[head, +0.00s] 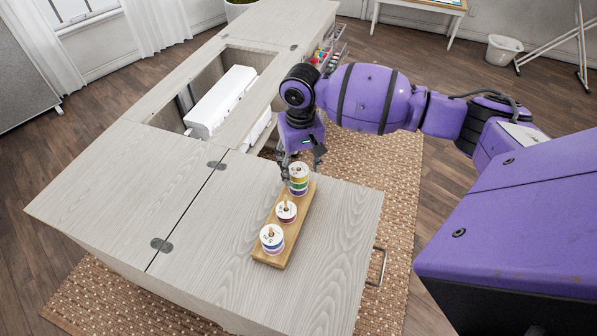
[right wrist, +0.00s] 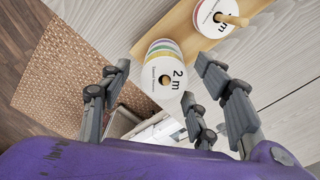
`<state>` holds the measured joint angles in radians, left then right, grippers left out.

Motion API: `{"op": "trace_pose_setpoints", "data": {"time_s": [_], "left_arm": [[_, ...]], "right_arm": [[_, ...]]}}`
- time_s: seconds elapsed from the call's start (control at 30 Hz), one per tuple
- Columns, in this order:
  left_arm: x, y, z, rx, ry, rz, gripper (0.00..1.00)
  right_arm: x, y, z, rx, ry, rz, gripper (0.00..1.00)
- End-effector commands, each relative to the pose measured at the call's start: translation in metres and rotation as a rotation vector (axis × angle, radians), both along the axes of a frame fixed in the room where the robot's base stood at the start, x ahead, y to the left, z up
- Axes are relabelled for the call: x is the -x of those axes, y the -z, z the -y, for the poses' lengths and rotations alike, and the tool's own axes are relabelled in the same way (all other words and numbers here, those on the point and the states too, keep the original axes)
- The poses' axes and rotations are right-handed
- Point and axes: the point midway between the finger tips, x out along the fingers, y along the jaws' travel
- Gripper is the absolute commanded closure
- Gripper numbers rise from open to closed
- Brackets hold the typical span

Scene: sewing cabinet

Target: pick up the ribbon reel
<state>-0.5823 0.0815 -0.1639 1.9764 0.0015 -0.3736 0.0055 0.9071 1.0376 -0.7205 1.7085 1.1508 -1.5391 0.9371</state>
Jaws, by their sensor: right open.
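A wooden peg stand (head: 267,253) on the cabinet top carries white-rimmed ribbon reels. The far reels form a taller stack (head: 299,180) with green, yellow and purple bands. A single reel (head: 286,211) sits in the middle and another (head: 271,239) at the near end. My right gripper (head: 302,168) is open and empty, pointing down just above the far stack. In the right wrist view its spread fingers (right wrist: 160,88) show on either side of the top reel (right wrist: 153,79), marked "2 m". I cannot tell whether they touch it. The left gripper is out of view.
The grey wooden cabinet (head: 130,200) has an opening at the back left with a white sewing machine (head: 222,98) in it. The top left of the stand is clear. A rack of coloured items (head: 322,56) stands behind my right gripper. A woven rug (head: 395,190) lies below.

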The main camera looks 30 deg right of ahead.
Motion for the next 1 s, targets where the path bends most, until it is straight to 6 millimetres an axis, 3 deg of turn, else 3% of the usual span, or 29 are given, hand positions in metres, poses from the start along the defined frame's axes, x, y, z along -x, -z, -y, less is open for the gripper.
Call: {"op": "trace_pose_setpoints", "data": {"time_s": [0.07, 0.37, 0.73, 0.97, 1.0], "left_arm": [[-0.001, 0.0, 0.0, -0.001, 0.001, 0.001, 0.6], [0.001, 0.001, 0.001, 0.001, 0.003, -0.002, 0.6], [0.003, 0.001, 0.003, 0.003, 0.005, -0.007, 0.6], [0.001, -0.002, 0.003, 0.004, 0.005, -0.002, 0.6], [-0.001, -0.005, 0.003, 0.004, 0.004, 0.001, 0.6]], "right_arm": [[0.0, -0.001, 0.0, 0.0, 0.0, 0.001, 0.46], [0.0, -0.001, 0.0, 0.0, 0.0, 0.001, 0.84], [-0.001, -0.007, 0.0, 0.0, 0.0, 0.002, 0.84], [-0.001, -0.036, 0.0, -0.001, 0.0, 0.004, 0.84], [0.006, -0.041, 0.0, 0.0, -0.001, 0.003, 0.84]]}}
